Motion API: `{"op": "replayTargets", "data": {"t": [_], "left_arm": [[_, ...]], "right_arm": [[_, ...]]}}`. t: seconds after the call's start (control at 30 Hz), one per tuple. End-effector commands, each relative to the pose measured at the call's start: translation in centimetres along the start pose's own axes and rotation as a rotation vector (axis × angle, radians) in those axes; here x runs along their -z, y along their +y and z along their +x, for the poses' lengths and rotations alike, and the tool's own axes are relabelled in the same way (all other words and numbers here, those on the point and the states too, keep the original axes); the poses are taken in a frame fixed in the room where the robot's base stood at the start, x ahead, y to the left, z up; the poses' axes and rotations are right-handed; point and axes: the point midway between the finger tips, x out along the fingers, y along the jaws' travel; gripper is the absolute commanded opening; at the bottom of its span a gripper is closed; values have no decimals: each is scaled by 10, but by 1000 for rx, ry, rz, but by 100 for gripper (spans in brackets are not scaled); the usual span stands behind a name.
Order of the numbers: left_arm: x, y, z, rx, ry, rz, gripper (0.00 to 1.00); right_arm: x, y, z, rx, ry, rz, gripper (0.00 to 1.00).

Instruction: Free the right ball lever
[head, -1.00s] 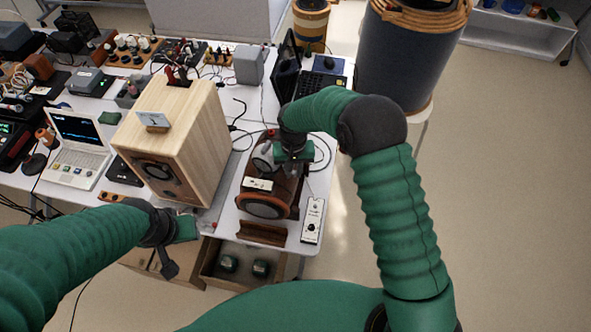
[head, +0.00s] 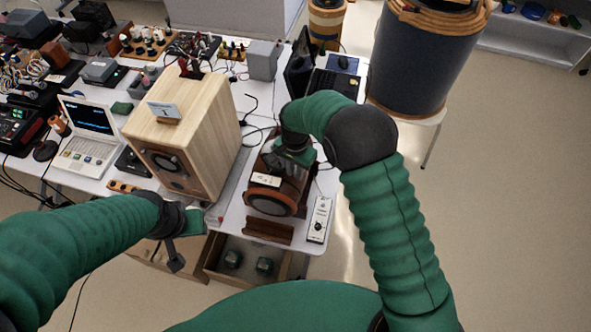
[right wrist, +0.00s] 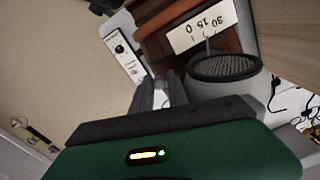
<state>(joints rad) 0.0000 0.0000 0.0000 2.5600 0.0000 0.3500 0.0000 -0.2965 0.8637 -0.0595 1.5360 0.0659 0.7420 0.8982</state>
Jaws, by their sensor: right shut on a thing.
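The brown wooden speaker device (head: 272,205) with a round orange-brown rim and a pale scale label stands near the table's front right corner. It also shows close up in the right wrist view (right wrist: 150,48), with the label reading 30 15 0. My right gripper (head: 290,160) reaches down over its back part. In the right wrist view the fingers (right wrist: 170,92) are close together beside the wooden body. They are shut on what seems to be the right ball lever, mostly hidden between them. My left gripper (head: 190,222) hangs in front of the table; its opening is unclear.
A pale wooden speaker box (head: 185,125) stands left of the device. A white control box (head: 319,220) lies to its right. A grey mesh-topped cylinder (right wrist: 225,80) is close to the right fingers. An open drawer (head: 210,262) juts out below the table. The floor at right is clear.

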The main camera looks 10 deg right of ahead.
Motion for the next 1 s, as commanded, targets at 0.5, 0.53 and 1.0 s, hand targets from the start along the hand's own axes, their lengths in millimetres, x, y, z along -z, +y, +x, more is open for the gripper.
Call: {"op": "replayTargets", "data": {"t": [0.5,0.53,1.0], "left_arm": [[0,0,0,0,0,0,36],[0,0,0,0,0,0,36],[0,0,0,0,0,0,36]], "right_arm": [[0,0,0,-1,0,5,38],[0,0,0,-1,0,4,38],[-1,-2,0,3,0,2,38]]}}
